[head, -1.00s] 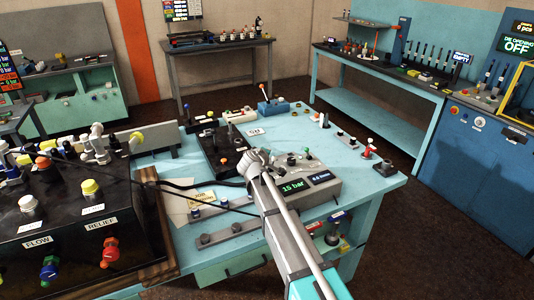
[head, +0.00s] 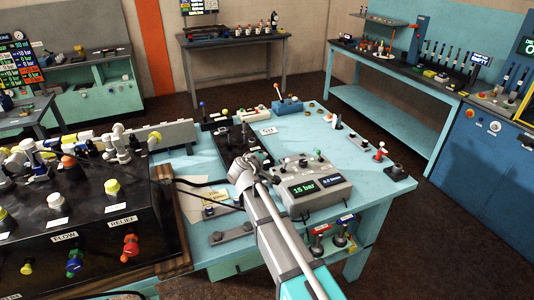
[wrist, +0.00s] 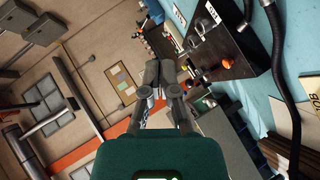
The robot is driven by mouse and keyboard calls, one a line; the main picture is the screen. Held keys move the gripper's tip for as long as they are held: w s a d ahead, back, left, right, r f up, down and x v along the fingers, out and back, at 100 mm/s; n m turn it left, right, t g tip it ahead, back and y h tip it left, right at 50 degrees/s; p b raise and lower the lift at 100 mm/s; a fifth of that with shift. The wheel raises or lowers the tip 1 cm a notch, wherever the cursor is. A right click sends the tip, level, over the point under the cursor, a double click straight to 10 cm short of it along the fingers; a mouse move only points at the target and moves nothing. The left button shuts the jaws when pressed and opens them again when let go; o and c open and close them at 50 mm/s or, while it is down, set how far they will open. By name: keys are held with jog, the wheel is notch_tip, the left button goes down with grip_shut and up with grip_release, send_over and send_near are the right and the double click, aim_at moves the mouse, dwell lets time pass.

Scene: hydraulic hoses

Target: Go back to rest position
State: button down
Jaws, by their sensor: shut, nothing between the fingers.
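My gripper (head: 240,168) is at the far end of my arm, over the turquoise bench (head: 340,213), left of the grey meter box reading 15 bar (head: 313,190). In the wrist view my gripper (wrist: 159,75) has its two grey fingers close together with nothing between them. The wrist view is strongly tilted, with the room's wall and windows on its left and the bench on its right. Whether my arm touches the meter box cannot be told.
A black box with FLOW and RELIEF knobs (head: 90,215) stands at the left. A black hose (head: 197,184) runs from its side toward my gripper. A black panel with levers (head: 232,150) lies behind. The right part of the bench holds small fittings. Brown floor (head: 440,240) is clear at right.

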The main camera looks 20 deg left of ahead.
jog(key=shift+s, duration=0.15)
dwell(0.4)
jog(key=d+f+m+g+h, duration=0.1)
jog(key=d, duration=0.4)
jog(key=d+f+m+g, duration=0.1)
jog(key=d, duration=0.4)
jog(key=d+f+m+g+h, duration=0.1)
jog(key=d+m, duration=0.1)
jog(key=d, duration=0.3)
jog(key=shift+w+d+f+h, duration=0.15)
jog(key=shift+w+f+h, duration=0.15)
jog(key=shift+w, duration=0.05)
jog(key=s+d+f+m+g, duration=0.2)
jog(key=s+d, duration=0.1)
jog(key=d, duration=0.5)
jog(key=s+d+f+m+g, duration=0.2)
jog(key=s+d+g, duration=0.1)
jog(key=d, duration=0.5)
jog(key=s+d+f+m+g, duration=0.2)
jog(key=s+d+f+m, duration=0.15)
jog(key=d, duration=0.45)
jog(key=s+d+m+g+y, duration=0.2)
jog(key=s+d+g, duration=0.1)
jog(key=s+d, duration=0.4)
jog(key=s, duration=0.2)
jog(key=shift+s+d+f+g+y, duration=0.2)
jog(key=shift+s+f+g+y, duration=0.05)
jog(key=shift+s+g+y, duration=0.1)
jog(key=shift+d, duration=0.1)
